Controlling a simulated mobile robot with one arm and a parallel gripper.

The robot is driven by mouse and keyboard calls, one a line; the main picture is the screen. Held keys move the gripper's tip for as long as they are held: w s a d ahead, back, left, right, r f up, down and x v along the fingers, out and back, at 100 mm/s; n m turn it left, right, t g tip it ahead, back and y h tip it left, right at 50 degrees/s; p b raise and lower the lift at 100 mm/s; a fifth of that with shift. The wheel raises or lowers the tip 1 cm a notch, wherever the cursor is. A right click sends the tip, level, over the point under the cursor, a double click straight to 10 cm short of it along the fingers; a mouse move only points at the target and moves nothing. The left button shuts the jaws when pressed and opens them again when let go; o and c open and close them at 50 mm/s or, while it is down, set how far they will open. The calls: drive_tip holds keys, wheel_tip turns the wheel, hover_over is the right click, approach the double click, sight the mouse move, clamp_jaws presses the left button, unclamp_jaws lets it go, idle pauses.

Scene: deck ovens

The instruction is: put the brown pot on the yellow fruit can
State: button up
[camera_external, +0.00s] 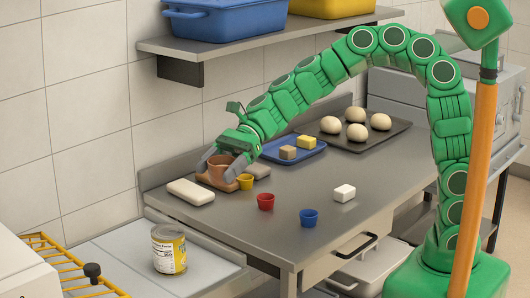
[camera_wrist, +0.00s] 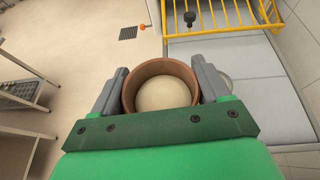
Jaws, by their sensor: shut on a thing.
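My gripper (camera_external: 222,168) is shut on the brown pot (camera_external: 219,174) near the back left of the steel counter. In the wrist view the pot (camera_wrist: 162,66) is upright between the two grey fingers, with a pale round surface inside. The outside view does not settle how far the pot is above the counter. The yellow fruit can (camera_external: 169,250) stands upright on the lower grey surface at front left, apart from my gripper. In the wrist view the can is not clearly seen; only a faint pale curve shows beside the right finger.
On the steel counter (camera_external: 300,240) are a white block (camera_external: 190,192), yellow (camera_external: 245,182), red (camera_external: 265,201) and blue (camera_external: 309,217) cups, and a white box (camera_external: 344,193). A blue tray (camera_external: 310,153) and a dough tray (camera_external: 395,133) lie behind. A yellow rack (camera_external: 70,265) is left of the can.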

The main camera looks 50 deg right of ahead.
drive_tip(key=shift+w+a+f, duration=0.2)
drive_tip(key=shift+w+a, duration=0.05)
drive_tip(key=shift+a, duration=0.3)
drive_tip(key=w+a+f, duration=0.4)
drive_tip(key=w+a, duration=0.2)
hover_over(161, 235)
drive_tip(key=shift+f, duration=4.25)
drive_tip(key=shift+f, duration=0.15)
drive_tip(key=o, duration=1.2)
drive_tip(key=shift+c, duration=0.2)
